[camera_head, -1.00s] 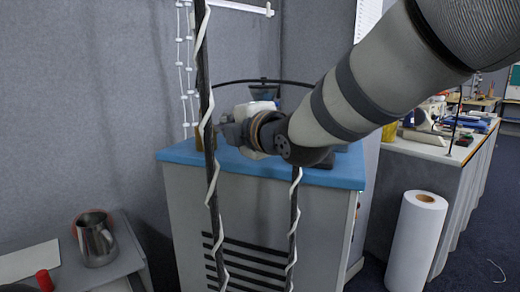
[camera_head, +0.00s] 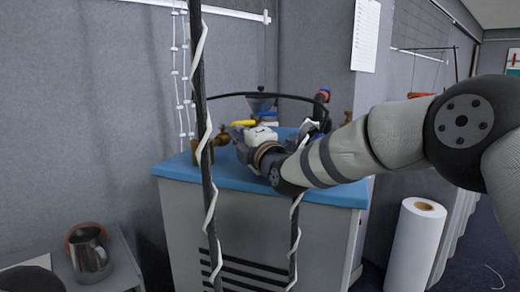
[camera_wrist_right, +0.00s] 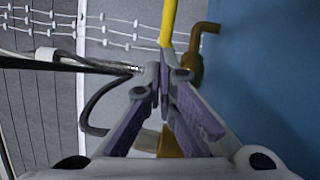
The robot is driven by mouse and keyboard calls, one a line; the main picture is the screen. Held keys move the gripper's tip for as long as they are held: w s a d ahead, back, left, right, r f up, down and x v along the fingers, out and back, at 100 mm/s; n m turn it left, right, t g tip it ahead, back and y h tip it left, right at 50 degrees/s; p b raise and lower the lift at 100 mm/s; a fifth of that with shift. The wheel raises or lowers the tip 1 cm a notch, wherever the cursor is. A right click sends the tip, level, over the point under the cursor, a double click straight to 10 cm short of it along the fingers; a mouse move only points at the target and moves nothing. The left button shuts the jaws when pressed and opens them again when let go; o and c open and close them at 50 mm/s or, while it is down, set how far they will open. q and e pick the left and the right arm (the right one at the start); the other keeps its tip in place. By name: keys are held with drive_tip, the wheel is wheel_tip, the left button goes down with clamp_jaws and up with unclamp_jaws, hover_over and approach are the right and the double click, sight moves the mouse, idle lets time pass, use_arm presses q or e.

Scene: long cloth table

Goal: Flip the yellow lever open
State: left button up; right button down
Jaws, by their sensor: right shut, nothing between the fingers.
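The yellow lever (camera_head: 243,123) shows at the back of the blue-topped cabinet, beside a brass fitting (camera_head: 222,137). In the right wrist view the lever (camera_wrist_right: 168,22) runs up from just beyond my fingertips, with the brass elbow pipe (camera_wrist_right: 196,68) to its right. My right gripper (camera_head: 238,133) is beside the lever and fitting. In the wrist view its fingers (camera_wrist_right: 164,82) are shut together with nothing between them. The fingertips overlap the lever's lower end; I cannot tell if they touch it. My left gripper is not in view.
The blue cabinet top (camera_head: 330,192) carries the fittings and a dark curved hose (camera_head: 227,96). Two dark poles wrapped in white cord stand in front. A metal pitcher (camera_head: 90,256) is at lower left and a white roll (camera_head: 417,245) at right.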

drive_tip(key=shift+s+a+r+p, duration=0.1)
drive_tip(key=shift+s+a+p, duration=0.1)
drive_tip(key=shift+s+a, duration=0.25)
drive_tip(key=shift+s+a+p, duration=0.15)
drive_tip(key=shift+s+a, duration=0.05)
drive_tip(key=shift+s, duration=0.35)
drive_tip(key=shift+s+a, duration=0.2)
drive_tip(key=shift+s, duration=0.95)
drive_tip(key=p+v, duration=0.1)
drive_tip(key=v, duration=0.4)
drive_tip(key=shift+s, duration=0.1)
drive_tip(key=v, duration=0.1)
drive_tip(key=f+v, duration=0.1)
drive_tip(key=v, duration=0.1)
drive_tip(key=shift+s+d, duration=0.15)
drive_tip(key=shift+s, duration=0.1)
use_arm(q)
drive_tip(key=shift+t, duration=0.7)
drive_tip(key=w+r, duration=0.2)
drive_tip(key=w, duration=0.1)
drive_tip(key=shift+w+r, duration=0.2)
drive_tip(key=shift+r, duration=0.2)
use_arm(e)
drive_tip(key=shift+s+d, duration=0.15)
drive_tip(key=shift+s, duration=0.2)
drive_tip(key=shift+f, duration=0.1)
